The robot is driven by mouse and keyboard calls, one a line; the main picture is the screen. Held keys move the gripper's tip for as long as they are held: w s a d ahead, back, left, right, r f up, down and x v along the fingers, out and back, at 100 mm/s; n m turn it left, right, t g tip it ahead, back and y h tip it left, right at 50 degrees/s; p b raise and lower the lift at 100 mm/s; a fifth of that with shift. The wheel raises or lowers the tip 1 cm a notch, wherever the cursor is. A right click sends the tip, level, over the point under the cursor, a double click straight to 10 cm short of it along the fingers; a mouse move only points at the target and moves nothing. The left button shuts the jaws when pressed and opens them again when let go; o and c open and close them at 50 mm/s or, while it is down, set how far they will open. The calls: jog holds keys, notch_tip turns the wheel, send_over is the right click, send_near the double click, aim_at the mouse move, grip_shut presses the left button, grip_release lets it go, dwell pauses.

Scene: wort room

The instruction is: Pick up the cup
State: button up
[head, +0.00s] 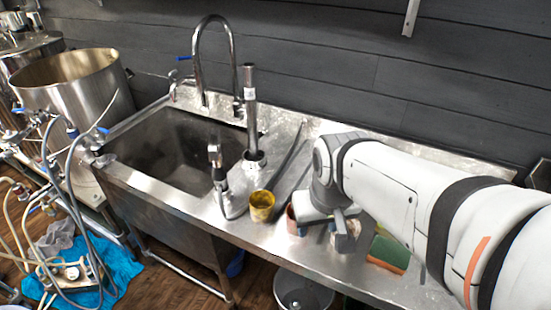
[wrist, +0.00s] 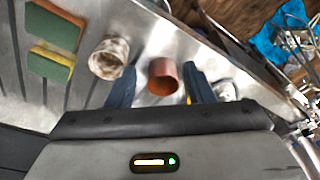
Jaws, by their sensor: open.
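A terracotta cup (wrist: 163,77) stands on the steel counter, between the two blue fingers of my gripper (wrist: 160,69) in the wrist view. The fingers are apart and I see no clear contact with it. In the head view my gripper (head: 327,214) hides most of this cup, and a reddish sliver (head: 292,220) shows at its left. A yellow cup (head: 262,206) stands just left of it. A whitish, brown-stained cup (wrist: 109,60) stands on the other side, also seen partly behind my gripper in the head view (head: 345,236).
Green-and-orange sponges (head: 388,252) lie right of the cups. A steel sink (head: 180,150) with a tall faucet (head: 232,60) and an upright pipe (head: 250,110) is to the left. A bucket (head: 303,293) stands on the floor below the counter's front edge.

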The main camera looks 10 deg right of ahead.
jog(key=o, duration=0.6)
jog(key=w+f+n+g+p, duration=0.1)
jog(key=w+p, duration=0.1)
jog(key=w, duration=0.5)
jog(key=shift+w+f, duration=0.35)
jog(key=shift+f, duration=0.05)
jog(key=shift+o, duration=1.2)
jog(key=shift+n+g+h, duration=0.3)
jog(key=shift+n+g, duration=0.3)
jog(key=shift+n, duration=0.1)
jog(key=w+f, duration=0.2)
jog(key=w, duration=0.1)
jog(key=w+f+p, duration=0.1)
jog(key=shift+w+a+f, duration=0.2)
jog(key=shift+w+f, duration=0.1)
jog(key=shift+w, duration=0.05)
jog(key=shift+w+d+f+p, duration=0.1)
jog(key=shift+w+f, duration=0.05)
jog(key=shift+f, duration=1.2)
jog(key=shift+w+d+f+p, duration=0.1)
jog(key=shift+w+f, duration=0.05)
jog(key=shift+f, duration=1.2)
jog(key=shift+w+d+f+p, duration=0.1)
jog(key=shift+w+f, duration=0.05)
jog(key=shift+f, duration=1.2)
